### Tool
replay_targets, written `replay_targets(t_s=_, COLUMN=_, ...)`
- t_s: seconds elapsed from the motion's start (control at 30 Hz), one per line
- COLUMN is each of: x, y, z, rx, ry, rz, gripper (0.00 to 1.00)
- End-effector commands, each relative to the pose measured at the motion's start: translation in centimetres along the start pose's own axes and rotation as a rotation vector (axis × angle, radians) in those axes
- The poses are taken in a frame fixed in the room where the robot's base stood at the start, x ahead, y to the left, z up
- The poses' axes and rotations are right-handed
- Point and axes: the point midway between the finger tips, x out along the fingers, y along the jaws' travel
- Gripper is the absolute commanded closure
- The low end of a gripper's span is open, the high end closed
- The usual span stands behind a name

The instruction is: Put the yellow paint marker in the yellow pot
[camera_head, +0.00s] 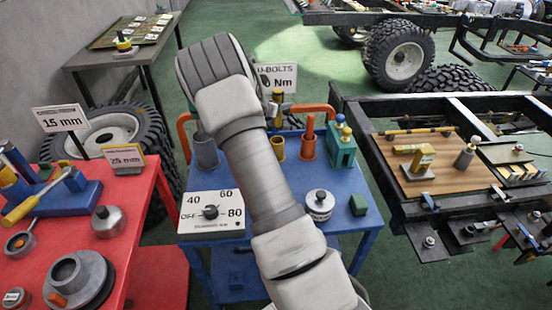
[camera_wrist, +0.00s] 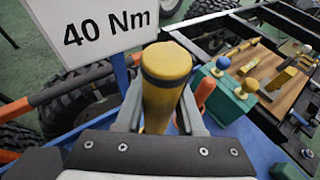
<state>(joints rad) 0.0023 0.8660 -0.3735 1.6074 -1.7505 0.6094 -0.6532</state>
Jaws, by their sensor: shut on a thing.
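The yellow paint marker (camera_wrist: 165,95) stands roughly upright between the two fingers of my gripper (camera_wrist: 160,110) in the wrist view, and the gripper is shut on it. In the head view the marker's top (camera_head: 278,94) shows just right of my arm, beside my gripper (camera_head: 273,108). The yellow pot (camera_head: 278,149) is on the blue cart, below the marker in the picture. I cannot tell whether the marker's lower end is above the pot or inside its mouth. The wrist view does not show the pot; my gripper and the marker block that area.
An orange pot (camera_head: 307,149) holding an orange marker is right beside the yellow pot. A grey pot (camera_head: 206,153) stands left. A green block (camera_head: 342,150) with ball-topped pieces is at right. A torque sign (camera_head: 282,77) stands behind. My arm hides the cart's middle.

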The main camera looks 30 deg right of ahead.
Motion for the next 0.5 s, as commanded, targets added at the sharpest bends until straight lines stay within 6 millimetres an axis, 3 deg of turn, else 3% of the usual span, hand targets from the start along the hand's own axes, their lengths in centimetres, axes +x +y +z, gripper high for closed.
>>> replay_targets(t_s=0.03, x=0.6, y=0.0, z=-1.5, rx=0.001, ry=-0.001, rz=0.0, gripper=1.0)
replay_targets(t_s=0.27, x=1.2, y=0.0, z=-3.0, rx=0.0, ry=0.0, rz=0.0, gripper=1.0)
replay_targets(t_s=0.5, x=2.8, y=0.0, z=-6.9, rx=-0.003, ry=0.002, rz=-0.001, gripper=1.0)
